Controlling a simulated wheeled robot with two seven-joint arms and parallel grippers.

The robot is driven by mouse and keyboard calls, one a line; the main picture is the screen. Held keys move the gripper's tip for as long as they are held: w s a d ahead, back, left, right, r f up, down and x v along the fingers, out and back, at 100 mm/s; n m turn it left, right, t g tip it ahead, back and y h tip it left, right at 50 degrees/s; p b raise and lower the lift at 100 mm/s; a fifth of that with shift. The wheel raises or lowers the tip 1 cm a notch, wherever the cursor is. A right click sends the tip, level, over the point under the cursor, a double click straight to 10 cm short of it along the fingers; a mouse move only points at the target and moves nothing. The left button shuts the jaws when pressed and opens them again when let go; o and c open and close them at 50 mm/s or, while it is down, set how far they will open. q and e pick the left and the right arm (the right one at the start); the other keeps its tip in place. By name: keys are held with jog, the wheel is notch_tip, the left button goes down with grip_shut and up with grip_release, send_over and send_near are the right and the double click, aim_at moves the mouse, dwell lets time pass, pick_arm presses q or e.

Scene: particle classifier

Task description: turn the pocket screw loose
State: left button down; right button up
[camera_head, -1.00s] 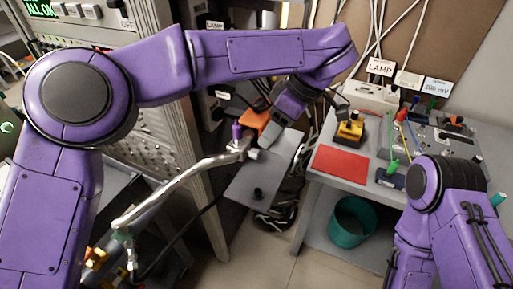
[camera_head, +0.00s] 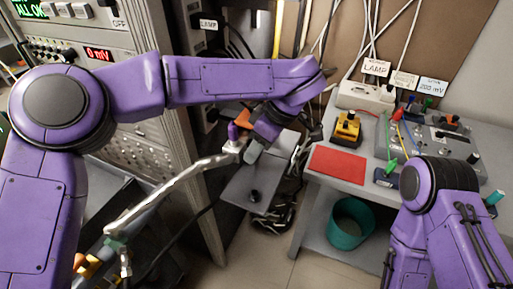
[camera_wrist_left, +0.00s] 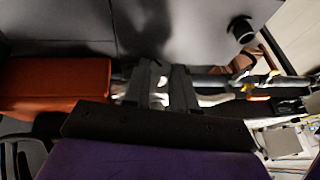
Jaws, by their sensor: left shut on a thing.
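My left gripper (camera_head: 250,152) reaches down from the upper right to the pocket joint at the upper end of a bent silver pipe (camera_head: 175,184). It is shut on a small metal part there, which I take for the pocket screw; the fingers mostly hide it in the head view. In the left wrist view the fingers (camera_wrist_left: 162,88) stand on either side of a pale metal piece. My right gripper is out of view.
A grey plate (camera_head: 240,185) with a black knob (camera_head: 254,196) lies below the gripper. The instrument rack (camera_head: 172,150) stands close on the left. The right-hand table holds a red mat (camera_head: 338,163) and a yellow-black device (camera_head: 347,128); a teal bin (camera_head: 350,222) stands below.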

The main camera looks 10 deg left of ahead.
pick_arm(q)
jog(key=shift+s+a+f+t+h+b, duration=0.1)
jog(key=shift+s+t+h+b, duration=0.05)
jog(key=shift+t+b, duration=0.35)
jog(key=shift+s+t+h+b, duration=0.15)
jog(key=shift+t+b, duration=0.2)
jog(key=shift+t, duration=0.25)
jog(key=shift+s+a+n+t+h+b, duration=0.15)
jog(key=shift+n+t+h+b, duration=0.3)
jog(key=shift+t, duration=0.5)
jog(key=shift+s+d+n+t+h+b, duration=0.15)
jog(key=shift+n+t+b, duration=0.1)
jog(key=shift+t+b, duration=0.55)
jog(key=shift+a+t, duration=0.1)
jog(key=shift+t, duration=0.25)
jog(key=c, duration=0.9)
grip_release()
jog(key=p+v, duration=0.1)
jog(key=v, duration=0.9)
jog(key=shift+s+r, duration=0.2)
jog(key=shift+r, duration=0.1)
